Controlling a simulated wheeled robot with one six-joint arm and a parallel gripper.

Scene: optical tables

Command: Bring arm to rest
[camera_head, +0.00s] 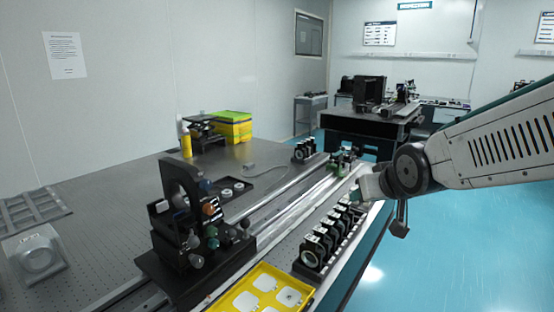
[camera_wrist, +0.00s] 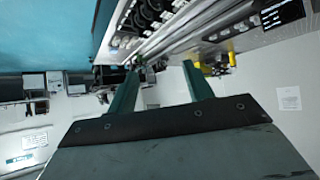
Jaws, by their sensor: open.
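My arm (camera_head: 490,150) reaches in from the right of the head view, out over the right edge of the optical table (camera_head: 110,195). My gripper (camera_head: 368,187) is at its end, above the right side of the table, near a row of black lens mounts (camera_head: 318,248). In the wrist view my gripper (camera_wrist: 160,68) shows two green fingers, spread wide apart with nothing between them. The wrist view looks upside down, with the table and its rails at the top. Whether the gripper is clear of the mounts by much is hard to tell.
A tall black optical mount (camera_head: 178,205) stands on the table's near part. A yellow tray (camera_head: 243,305) lies at the front edge. Yellow-green bins (camera_head: 232,127) and a yellow bottle (camera_head: 186,143) stand at the back. Blue floor (camera_head: 450,250) to the right is clear.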

